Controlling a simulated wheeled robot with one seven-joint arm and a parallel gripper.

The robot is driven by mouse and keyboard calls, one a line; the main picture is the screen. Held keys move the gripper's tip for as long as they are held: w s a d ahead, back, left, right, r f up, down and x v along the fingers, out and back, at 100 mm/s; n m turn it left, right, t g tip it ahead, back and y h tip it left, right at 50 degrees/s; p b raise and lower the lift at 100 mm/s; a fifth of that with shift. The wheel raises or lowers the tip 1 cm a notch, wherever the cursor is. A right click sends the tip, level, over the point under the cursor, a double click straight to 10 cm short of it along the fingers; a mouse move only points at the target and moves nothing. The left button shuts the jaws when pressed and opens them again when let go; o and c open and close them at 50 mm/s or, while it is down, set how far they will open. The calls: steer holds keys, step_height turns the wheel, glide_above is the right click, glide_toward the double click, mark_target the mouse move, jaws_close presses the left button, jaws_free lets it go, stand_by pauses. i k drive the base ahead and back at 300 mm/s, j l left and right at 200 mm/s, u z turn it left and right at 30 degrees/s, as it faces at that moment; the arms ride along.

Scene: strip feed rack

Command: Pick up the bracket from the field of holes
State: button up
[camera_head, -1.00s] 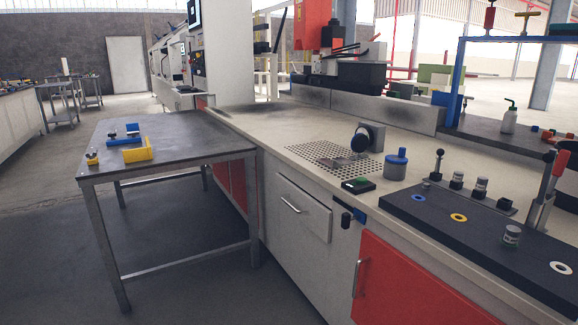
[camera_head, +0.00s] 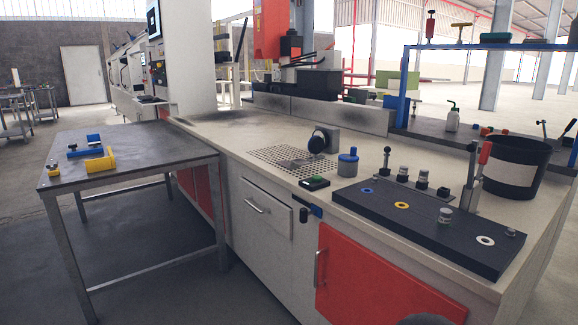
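The field of holes (camera_head: 262,153) is a patch of small dark holes in the pale bench top, left of the bench's middle in the head view. A small flat grey piece, which looks like the bracket (camera_head: 298,163), lies on its front right part. Its exact shape is too small to tell. A grey block with a round dark face (camera_head: 322,140) stands at the right edge of the holes, close behind the bracket. My gripper is not in view.
A dark fixture plate (camera_head: 400,235) with knobs and a black bucket (camera_head: 515,170) are at right. A metal table (camera_head: 140,150) adjoins at left. Grey floor lies in front.

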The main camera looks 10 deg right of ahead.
mark_target(294, 164)
steer(key=i+j+z, duration=0.1)
steer(key=z, duration=0.8)
steer(key=i+j+z, duration=0.2)
steer(key=j+z, duration=0.3)
steer(key=j, duration=0.45)
steer(key=j+z, duration=0.5)
steer(key=j, duration=0.45)
